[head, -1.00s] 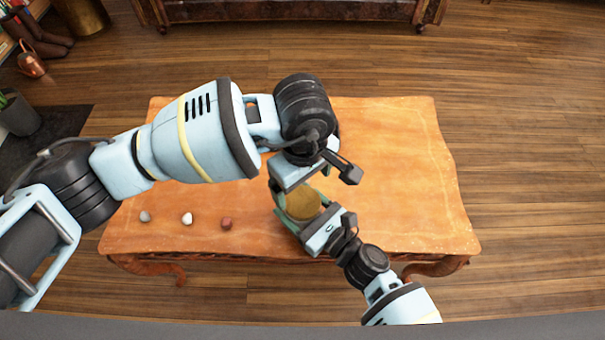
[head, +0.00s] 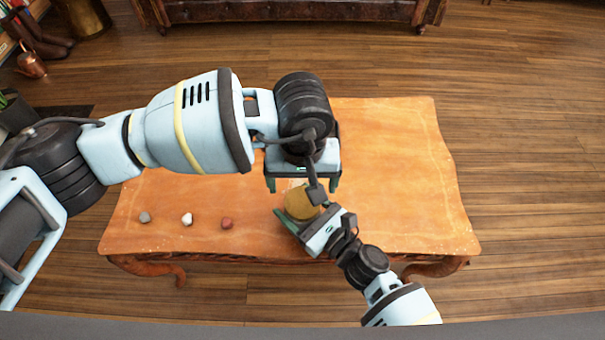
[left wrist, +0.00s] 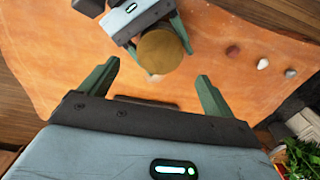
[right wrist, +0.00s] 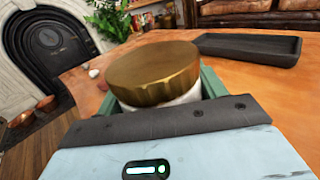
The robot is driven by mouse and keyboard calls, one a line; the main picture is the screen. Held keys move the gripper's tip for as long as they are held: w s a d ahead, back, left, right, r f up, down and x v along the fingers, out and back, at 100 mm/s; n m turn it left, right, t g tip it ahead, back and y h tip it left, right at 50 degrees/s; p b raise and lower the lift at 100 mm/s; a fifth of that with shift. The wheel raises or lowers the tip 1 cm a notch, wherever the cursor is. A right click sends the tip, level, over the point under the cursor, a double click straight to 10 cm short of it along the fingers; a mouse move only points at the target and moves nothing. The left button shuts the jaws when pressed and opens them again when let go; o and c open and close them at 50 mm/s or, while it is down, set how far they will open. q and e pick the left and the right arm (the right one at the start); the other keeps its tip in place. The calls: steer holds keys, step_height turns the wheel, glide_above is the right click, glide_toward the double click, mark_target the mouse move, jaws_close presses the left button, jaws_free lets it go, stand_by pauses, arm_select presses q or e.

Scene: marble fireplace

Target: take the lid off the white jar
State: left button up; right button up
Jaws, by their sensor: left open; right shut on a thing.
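The white jar shows as a pale body (right wrist: 178,99) under a wide gold-brown lid (right wrist: 152,70) in the right wrist view. The lid (head: 300,206) sits on the jar and hides most of it in the head view. My right gripper (head: 298,209) is shut on the jar from the near right side, below the lid. My left gripper (head: 303,186) is open and empty, apart from the lid on its far side. In the left wrist view the lid (left wrist: 160,52) lies beyond my open left fingertips (left wrist: 158,72).
The jar is at the orange-brown table (head: 400,170). A black tray (right wrist: 250,46) lies beyond the jar, hidden by my left arm in the head view. Grey (head: 145,217), white (head: 187,218) and red-brown (head: 227,223) stones lie at the left. The table's right side is clear.

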mark_target(303, 202)
arm_select(q)
steer(key=shift+f, duration=3.15)
